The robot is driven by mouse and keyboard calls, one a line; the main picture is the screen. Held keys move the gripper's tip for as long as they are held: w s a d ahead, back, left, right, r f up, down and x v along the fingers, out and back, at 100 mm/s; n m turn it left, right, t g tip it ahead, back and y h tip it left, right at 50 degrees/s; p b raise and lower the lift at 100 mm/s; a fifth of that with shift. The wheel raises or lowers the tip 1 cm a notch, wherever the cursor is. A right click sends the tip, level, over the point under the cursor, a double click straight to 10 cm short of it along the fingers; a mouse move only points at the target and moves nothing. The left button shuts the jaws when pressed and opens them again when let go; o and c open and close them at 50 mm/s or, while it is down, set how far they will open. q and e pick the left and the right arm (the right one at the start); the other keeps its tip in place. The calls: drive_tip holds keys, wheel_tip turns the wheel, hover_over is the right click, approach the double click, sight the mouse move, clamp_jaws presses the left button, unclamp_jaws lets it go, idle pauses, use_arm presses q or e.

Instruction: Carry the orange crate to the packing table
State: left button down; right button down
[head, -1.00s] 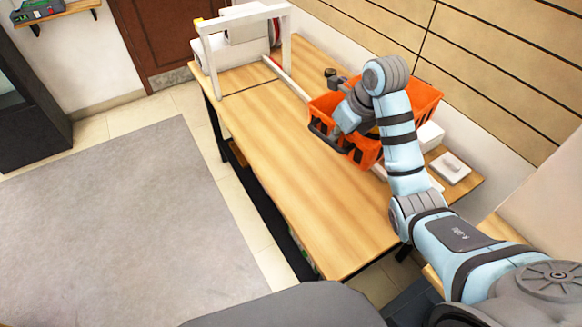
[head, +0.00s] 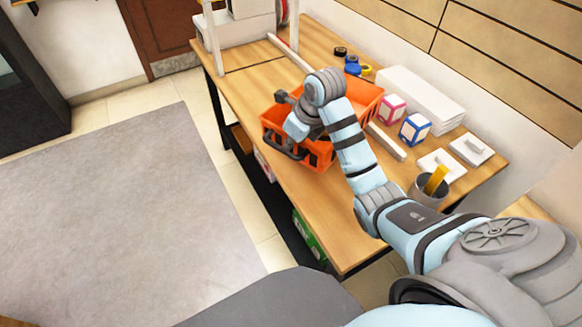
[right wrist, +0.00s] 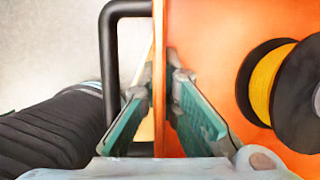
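The crate also fills the right of the wrist view (right wrist: 205,40), with a dark handle (right wrist: 108,60) outside the wall. A black spool with yellow winding (right wrist: 262,85) lies inside. My left gripper is out of view. I cannot tell which table is the packing table.
A pink-and-white box (head: 391,108), a blue-and-white box (head: 414,129), white slabs (head: 408,95) and a grey cup (head: 427,190) stand on the table's right side. A white frame machine (head: 245,30) is at its far end. Open floor with a grey rug (head: 130,210) lies left.

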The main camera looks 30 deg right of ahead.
wheel_tip(320, 180, down, 4)
drive_tip(key=shift+s+f, duration=0.1)
drive_tip(key=shift+f, duration=0.45)
drive_tip(key=shift+f+b, duration=0.35)
drive_tip(key=shift+b, duration=0.15)
drive_tip(key=c, duration=1.9)
unclamp_jaws()
drive_tip(key=shift+f, duration=0.1)
drive_tip(key=shift+o, duration=0.5)
